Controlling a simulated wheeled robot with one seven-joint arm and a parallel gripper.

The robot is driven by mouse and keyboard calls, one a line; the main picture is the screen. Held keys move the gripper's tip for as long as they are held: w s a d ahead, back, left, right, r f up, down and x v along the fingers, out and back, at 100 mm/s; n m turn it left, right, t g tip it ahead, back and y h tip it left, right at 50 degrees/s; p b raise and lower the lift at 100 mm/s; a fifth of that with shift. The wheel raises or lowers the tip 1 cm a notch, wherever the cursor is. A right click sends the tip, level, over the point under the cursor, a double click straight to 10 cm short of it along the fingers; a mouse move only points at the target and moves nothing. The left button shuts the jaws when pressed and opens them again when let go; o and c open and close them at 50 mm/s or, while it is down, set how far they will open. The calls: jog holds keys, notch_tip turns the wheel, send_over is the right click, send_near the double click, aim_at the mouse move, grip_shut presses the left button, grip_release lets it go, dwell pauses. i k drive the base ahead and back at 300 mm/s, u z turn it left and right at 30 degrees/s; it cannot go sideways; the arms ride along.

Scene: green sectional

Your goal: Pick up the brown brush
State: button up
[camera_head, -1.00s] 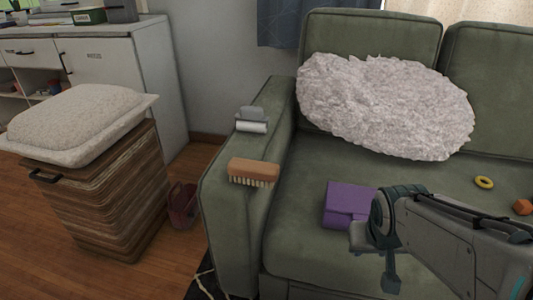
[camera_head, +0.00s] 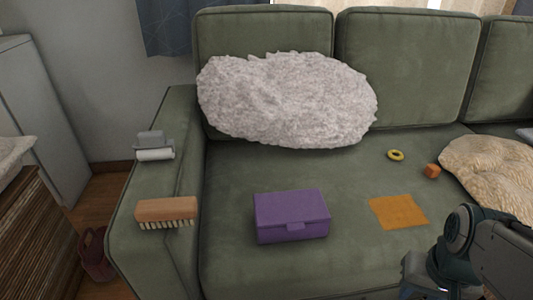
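The brown brush (camera_head: 166,210) lies on the green sofa's left armrest, near its front. It has a brown wooden back and pale bristles along the lower side. My arm shows at the lower right of the head view, over the seat's front edge and far to the right of the brush. My gripper's fingers cannot be made out there, as the arm's end is partly cut off by the bottom edge. Nothing covers the brush.
A grey and white roller-like object (camera_head: 155,147) sits behind the brush on the armrest. A purple box (camera_head: 291,215), an orange cloth (camera_head: 398,211), a yellow ring (camera_head: 396,155) and an orange block (camera_head: 432,170) lie on the seat. A fluffy pillow (camera_head: 287,98) leans on the backrest.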

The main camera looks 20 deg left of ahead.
aim_at(159, 212)
jog(key=z, duration=2.35)
jog(key=k, duration=1.55)
jog(key=u, duration=2.2)
